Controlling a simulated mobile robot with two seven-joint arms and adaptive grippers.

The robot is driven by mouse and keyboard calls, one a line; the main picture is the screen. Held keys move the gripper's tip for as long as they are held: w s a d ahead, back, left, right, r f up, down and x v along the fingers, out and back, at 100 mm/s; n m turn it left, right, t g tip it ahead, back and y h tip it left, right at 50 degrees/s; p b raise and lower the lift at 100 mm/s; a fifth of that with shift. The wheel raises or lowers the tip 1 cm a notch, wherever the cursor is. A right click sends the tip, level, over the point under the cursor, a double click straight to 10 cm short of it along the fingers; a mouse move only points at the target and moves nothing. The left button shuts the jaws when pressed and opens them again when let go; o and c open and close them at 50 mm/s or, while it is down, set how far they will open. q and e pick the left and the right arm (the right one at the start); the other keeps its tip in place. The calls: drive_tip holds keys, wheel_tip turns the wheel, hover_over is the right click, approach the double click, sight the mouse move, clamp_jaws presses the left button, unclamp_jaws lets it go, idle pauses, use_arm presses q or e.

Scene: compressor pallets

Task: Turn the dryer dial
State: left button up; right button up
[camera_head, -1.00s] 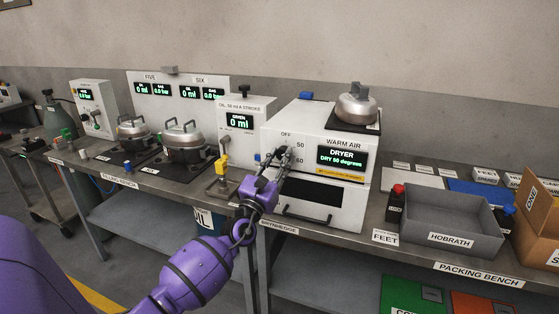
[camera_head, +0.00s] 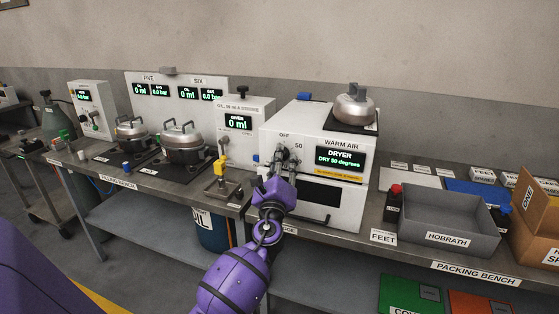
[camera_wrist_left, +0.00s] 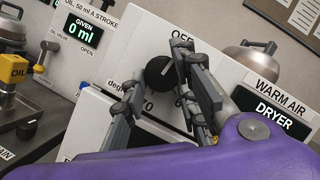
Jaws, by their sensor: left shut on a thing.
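The dryer (camera_head: 310,140) is a white box on the bench, marked WARM AIR. Its display (camera_head: 340,159) reads DRYER, DRY 50 degrees. The black round dial (camera_wrist_left: 158,72) with a pale pointer line is on its front, below the word OFF, in the left wrist view. In the head view the dial is mostly hidden behind my left gripper (camera_head: 281,160). My left gripper's dark fingers reach the dryer front and are shut on the dial; the fingers also show in the left wrist view (camera_wrist_left: 165,92). My right gripper is not in view.
A steel pot (camera_head: 354,103) sits on top of the dryer. A grey HOBRATH tray (camera_head: 448,219) and a red-topped bottle (camera_head: 395,204) are to the right.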

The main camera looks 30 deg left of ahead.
use_arm(q)
drive_tip(key=shift+s+a+n, duration=0.1)
drive_tip(key=shift+a+n, duration=0.15)
drive_tip(key=shift+n, duration=0.45)
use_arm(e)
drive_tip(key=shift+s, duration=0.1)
use_arm(q)
drive_tip(key=shift+f+g, duration=0.1)
drive_tip(key=shift+g, duration=0.2)
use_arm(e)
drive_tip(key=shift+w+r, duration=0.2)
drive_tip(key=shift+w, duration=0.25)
use_arm(q)
drive_tip(key=o, duration=1)
drive_tip(key=shift+a, duration=0.15)
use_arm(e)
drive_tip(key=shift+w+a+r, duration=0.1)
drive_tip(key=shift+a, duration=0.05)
use_arm(q)
drive_tip(key=v, duration=1.2)
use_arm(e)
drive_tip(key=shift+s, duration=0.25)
